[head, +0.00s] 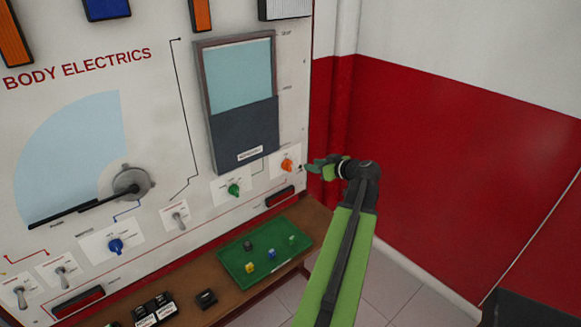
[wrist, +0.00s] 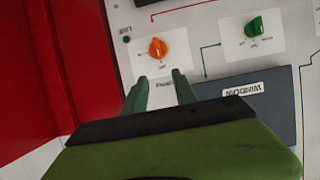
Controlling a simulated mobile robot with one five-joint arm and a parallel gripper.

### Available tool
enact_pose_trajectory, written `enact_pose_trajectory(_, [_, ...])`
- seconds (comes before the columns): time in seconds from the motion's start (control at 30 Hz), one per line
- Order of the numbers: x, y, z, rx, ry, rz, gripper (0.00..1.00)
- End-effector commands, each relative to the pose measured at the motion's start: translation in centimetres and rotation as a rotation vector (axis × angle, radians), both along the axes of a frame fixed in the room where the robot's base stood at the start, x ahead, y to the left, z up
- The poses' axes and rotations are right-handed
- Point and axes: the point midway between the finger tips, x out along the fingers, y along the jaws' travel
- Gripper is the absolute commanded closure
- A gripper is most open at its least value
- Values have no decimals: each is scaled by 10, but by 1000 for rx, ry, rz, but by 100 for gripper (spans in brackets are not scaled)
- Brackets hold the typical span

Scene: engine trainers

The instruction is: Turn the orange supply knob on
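The orange supply knob (head: 287,165) sits on a white plate at the lower right of the upright panel, near its right edge. In the wrist view the orange knob (wrist: 158,49) is just beyond my fingertips, roughly between them and a little to the left. My gripper (head: 310,168) is just right of the knob in the head view. In the wrist view my gripper (wrist: 161,83) has its two green fingers apart with nothing between them. The fingers look clear of the knob.
A green knob (head: 234,190) is left of the orange one. A window display (head: 242,105) is above. A wooden shelf (head: 215,317) with a green tray (head: 237,275) of small blocks juts out below. A red wall (head: 440,170) stands to the right.

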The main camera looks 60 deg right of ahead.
Motion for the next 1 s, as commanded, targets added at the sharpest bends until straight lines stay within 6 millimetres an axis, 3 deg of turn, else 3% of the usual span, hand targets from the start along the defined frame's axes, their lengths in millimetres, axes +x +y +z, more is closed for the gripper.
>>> enact_pose_trajectory(0.03, [13, -6, -11, 0, 0, 3, 66])
enact_pose_trajectory(0.3, [73, -26, -37, 1, 1, 2, 66])
enact_pose_trajectory(0.5, [107, -37, -50, 2, 0, 1, 66])
enact_pose_trajectory(0.7, [121, -41, -54, 2, -1, -1, 66])
enact_pose_trajectory(0.97, [121, -41, -53, 2, 0, -1, 66])
enact_pose_trajectory(1.0, [121, -41, -53, 2, 0, -1, 71])
